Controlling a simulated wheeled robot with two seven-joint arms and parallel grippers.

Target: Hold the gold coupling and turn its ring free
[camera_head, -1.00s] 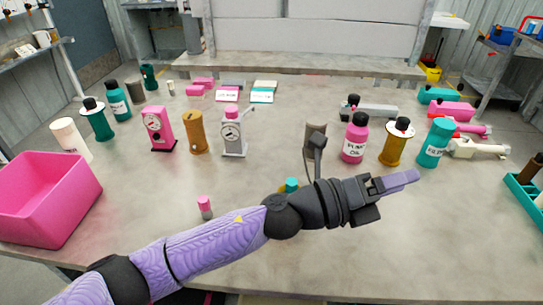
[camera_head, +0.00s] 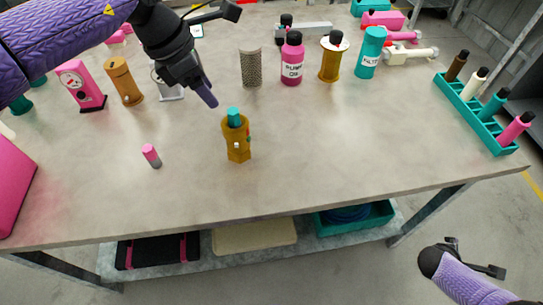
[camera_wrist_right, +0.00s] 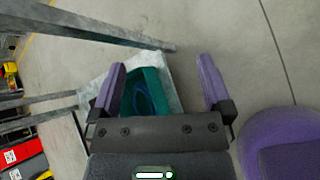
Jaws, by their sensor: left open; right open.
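The gold coupling (camera_head: 237,146) stands upright on the bench in the head view, with a teal piece (camera_head: 233,114) at its top and small coloured marks on its side. My left gripper (camera_head: 206,90) is just above and left of it, apart from it, empty, pointing down toward it. Its two fingers overlap from this angle. My right gripper shows in the right wrist view (camera_wrist_right: 160,75), its purple fingers wide apart with nothing between them. It is off the bench, above the floor and lower shelf side.
A small pink-topped cylinder (camera_head: 151,156) stands left of the coupling. A grey mesh cylinder (camera_head: 250,68), a pink bottle (camera_head: 292,60) and a gold spool (camera_head: 331,58) stand behind. A teal rack (camera_head: 480,112) holds bottles at right. The front right bench top is clear.

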